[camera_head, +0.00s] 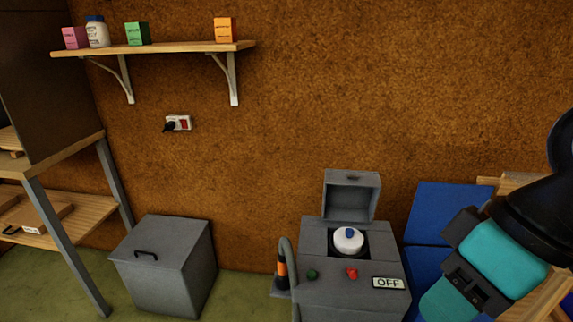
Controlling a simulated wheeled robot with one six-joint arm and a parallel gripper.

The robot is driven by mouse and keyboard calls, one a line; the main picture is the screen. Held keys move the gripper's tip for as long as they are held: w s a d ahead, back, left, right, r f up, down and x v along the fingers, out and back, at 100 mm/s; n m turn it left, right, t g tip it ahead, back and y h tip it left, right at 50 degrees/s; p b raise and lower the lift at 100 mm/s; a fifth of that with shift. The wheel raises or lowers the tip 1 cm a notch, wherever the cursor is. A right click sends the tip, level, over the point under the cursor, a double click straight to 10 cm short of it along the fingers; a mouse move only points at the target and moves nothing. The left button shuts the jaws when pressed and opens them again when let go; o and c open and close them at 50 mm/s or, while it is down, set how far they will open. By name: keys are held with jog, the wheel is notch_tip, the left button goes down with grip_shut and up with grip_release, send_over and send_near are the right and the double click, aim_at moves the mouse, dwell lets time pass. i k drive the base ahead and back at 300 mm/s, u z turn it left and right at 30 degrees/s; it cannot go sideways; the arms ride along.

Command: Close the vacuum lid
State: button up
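The vacuum (345,295) is a grey box-shaped machine standing on the floor right of centre. Its lid (351,196) stands upright and open at the back, with a small dark handle near its top edge. The front panel has a green knob, a red knob and an "OFF" sign (388,283). My arm shows at the right edge as black and teal links, right of the vacuum and apart from the lid. My gripper's fingers cannot be made out.
A grey lidded bin (165,265) stands to the left, with floor between it and the vacuum. Blue panels (436,215) lean behind the vacuum's right side. A wall shelf (165,48) holds small boxes and a bottle. A wooden rack (65,215) stands at far left.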

aim_at(349, 196)
jog(key=u, duration=0.35)
jog(key=i, duration=1.2)
jog(key=z, duration=0.5)
